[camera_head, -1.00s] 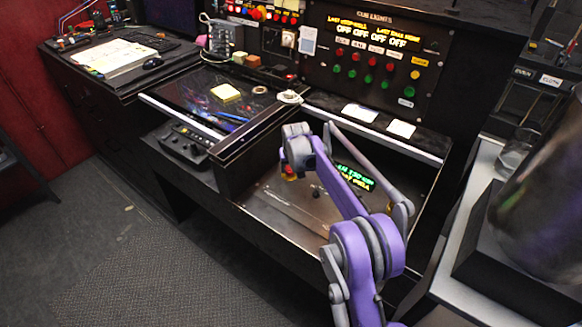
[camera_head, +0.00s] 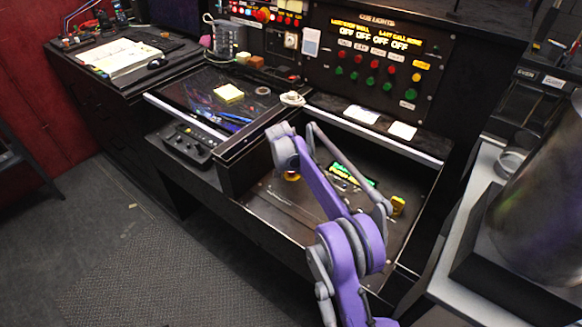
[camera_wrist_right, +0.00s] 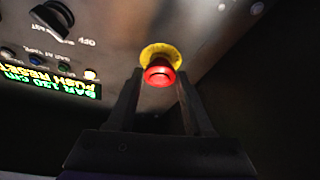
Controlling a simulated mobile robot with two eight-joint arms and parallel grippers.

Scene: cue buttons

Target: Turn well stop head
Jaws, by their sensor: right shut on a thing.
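The stop head is a round red button (camera_wrist_right: 159,75) with a yellow collar (camera_wrist_right: 161,54), on a metal panel. In the right wrist view it sits between the two fingertips of my right gripper (camera_wrist_right: 159,82), which is shut on it. In the head view my right arm reaches over the lower panel (camera_head: 262,209), and its wrist hides most of the button. Only a bit of the yellow collar (camera_head: 291,177) shows under the wrist. My left gripper is not in view.
A lit display (camera_head: 352,175) and a black rotary knob (camera_wrist_right: 52,17) are on the same panel. A yellow control (camera_head: 398,205) stands to its right. A dark raised divider (camera_head: 240,150) borders the panel's left. A large metal cylinder (camera_head: 545,215) stands at the far right.

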